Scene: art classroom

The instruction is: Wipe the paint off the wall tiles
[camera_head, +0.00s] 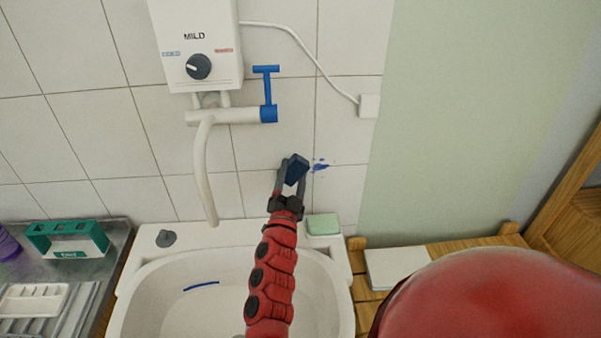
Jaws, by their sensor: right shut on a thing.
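Blue paint (320,165) marks the white wall tiles (346,190) near their right edge, as a small smear with specks. My right gripper (291,176) is shut on a dark blue block (297,168), possibly a sponge. It holds the block up at the tiles, just left of the visible paint. I cannot tell whether the block touches the wall, and it may hide some of the paint. My left gripper is not in view.
The white sink (142,285) lies below, with a blue streak (201,287) inside. A water heater (197,45) with a tap (205,165) and blue handle (267,90) is at upper left. A green bar (323,224) lies on the sink's rim. A socket (369,105) is at upper right.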

